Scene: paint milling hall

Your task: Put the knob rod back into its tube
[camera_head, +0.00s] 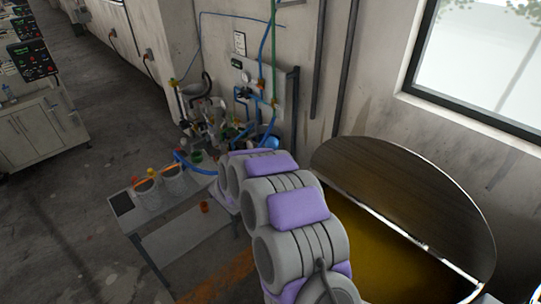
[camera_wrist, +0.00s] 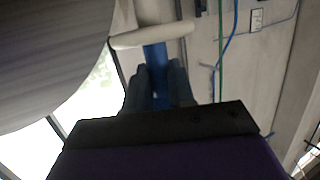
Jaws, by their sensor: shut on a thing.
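In the wrist view my gripper (camera_wrist: 157,72) has its two dark fingers shut on a blue piece, which I take to be the knob rod (camera_wrist: 155,57). Beyond the fingertips a pale crosswise disc or bar (camera_wrist: 152,37) and a pale stem line up with the blue piece. I cannot tell whether these belong to the rod or to something behind it. In the head view my grey and purple arm reaches away toward the wall, and its own links hide the gripper. I cannot make out the tube for certain in either view.
A low table (camera_head: 183,233) with two grey containers stands left of my arm, and a small orange cup (camera_head: 204,207) is on it. Hoses and fittings crowd the wall (camera_head: 225,115). A large round vat (camera_head: 400,205) is at right. Floor at left is open.

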